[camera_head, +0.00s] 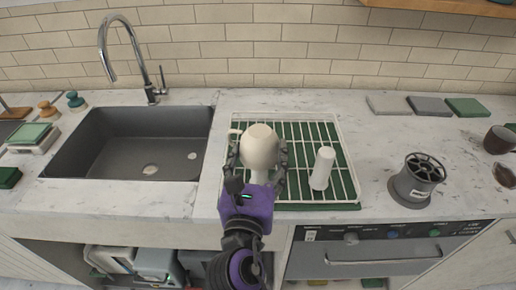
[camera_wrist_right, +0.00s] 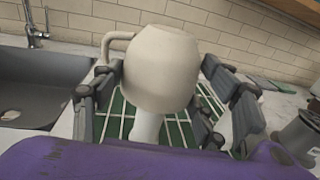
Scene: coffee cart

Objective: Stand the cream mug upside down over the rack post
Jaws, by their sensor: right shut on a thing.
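The cream mug (camera_head: 259,147) is held above the left part of the wire rack (camera_head: 340,118). My right gripper (camera_head: 259,158) has its dark fingers on both sides of the mug. In the right wrist view the mug (camera_wrist_right: 160,70) fills the space between the fingers, its handle to the left. A flat round face of the mug points up; I cannot tell for sure whether it is the base. A white post (camera_head: 322,168) stands on the rack to the right of the mug. In the wrist view a white post-like shape (camera_wrist_right: 147,127) shows below the mug. My left gripper is out of view.
A green mat (camera_head: 342,185) lies under the rack. A dark sink (camera_head: 130,140) with a chrome tap is at the left. A grey grinder-like cylinder (camera_head: 415,180) stands right of the rack. Folded cloths (camera_head: 428,106) lie at the back right. Bare counter lies between the sink and rack.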

